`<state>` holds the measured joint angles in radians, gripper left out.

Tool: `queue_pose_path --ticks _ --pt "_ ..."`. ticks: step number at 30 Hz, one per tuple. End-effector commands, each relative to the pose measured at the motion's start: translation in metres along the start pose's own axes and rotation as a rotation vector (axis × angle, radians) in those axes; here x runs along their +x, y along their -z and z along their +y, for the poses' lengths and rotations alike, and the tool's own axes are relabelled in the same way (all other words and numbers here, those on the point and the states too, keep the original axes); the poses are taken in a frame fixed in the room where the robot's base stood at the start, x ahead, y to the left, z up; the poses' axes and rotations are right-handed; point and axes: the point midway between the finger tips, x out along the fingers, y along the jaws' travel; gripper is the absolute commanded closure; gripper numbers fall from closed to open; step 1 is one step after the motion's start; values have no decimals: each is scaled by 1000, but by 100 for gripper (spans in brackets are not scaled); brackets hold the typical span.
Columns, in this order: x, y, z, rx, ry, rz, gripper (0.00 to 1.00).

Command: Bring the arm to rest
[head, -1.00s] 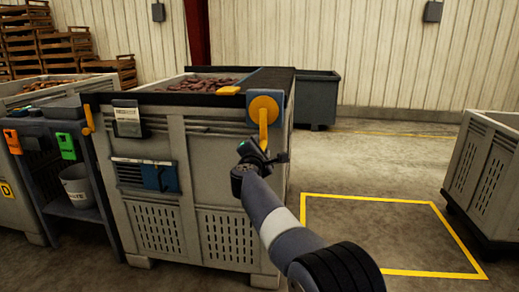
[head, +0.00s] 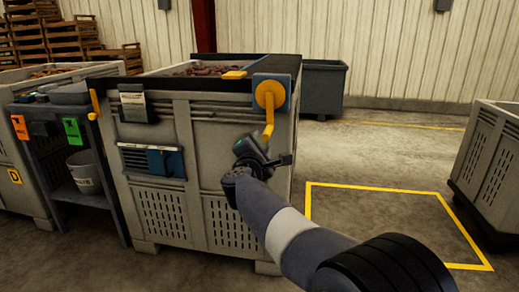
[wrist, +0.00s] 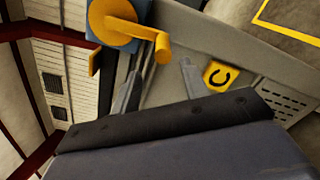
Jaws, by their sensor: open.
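My gripper (head: 276,157) is in front of the near face of a grey slatted crate (head: 155,215), just below a yellow crank (head: 270,95) at its top right corner. In the wrist view the two grey fingers (wrist: 160,88) stand apart with nothing held between them. The crank's handle (wrist: 162,48) shows just past the fingertips; I cannot tell whether they touch it. My arm reaches in from the lower right of the head view, and its dark wrist hides part of the crate.
Potatoes (head: 208,69) fill the crate's top. A shelf stand (head: 75,150) with a white bucket (head: 84,172) is at left. A yellow floor outline (head: 385,188) marks clear floor at right, beside another crate (head: 490,165). A dark bin (head: 322,90) stands behind.

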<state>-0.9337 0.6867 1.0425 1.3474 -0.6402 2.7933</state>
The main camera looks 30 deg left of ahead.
Motion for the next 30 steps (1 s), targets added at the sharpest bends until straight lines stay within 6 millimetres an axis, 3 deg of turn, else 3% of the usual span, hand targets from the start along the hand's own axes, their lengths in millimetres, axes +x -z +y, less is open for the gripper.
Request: queue_pose_path --ticks 6,22,30 --pt "-12 0 0 0 0 0 57" --pt "-12 0 0 1 0 0 57" --pt "8 0 -1 0 2 -1 57"
